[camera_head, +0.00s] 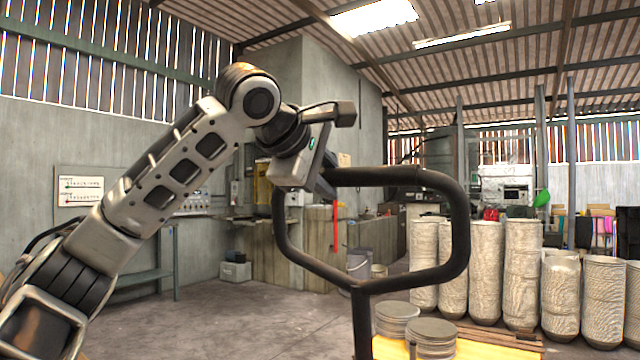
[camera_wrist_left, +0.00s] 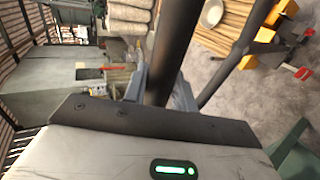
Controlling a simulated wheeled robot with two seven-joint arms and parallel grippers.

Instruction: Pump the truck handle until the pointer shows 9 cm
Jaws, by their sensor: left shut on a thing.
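The truck handle (camera_head: 455,230) is a black loop on a dark post, standing upright in front of me in the head view. My left gripper (camera_head: 324,184) is shut on the upper left part of its top bar. In the left wrist view the dark bar (camera_wrist_left: 174,45) runs between the two grey fingers, which touch it from both sides. The post continues down out of the head view. The pointer and its scale do not show in either view. My right gripper is not in view.
Stacked grey discs (camera_head: 431,334) lie on a yellow surface (camera_head: 390,349) low behind the handle. Several tall pale stacks (camera_head: 486,270) stand at the right. A wooden pallet (camera_head: 500,340) lies near them. Concrete floor (camera_head: 225,320) is clear at the left.

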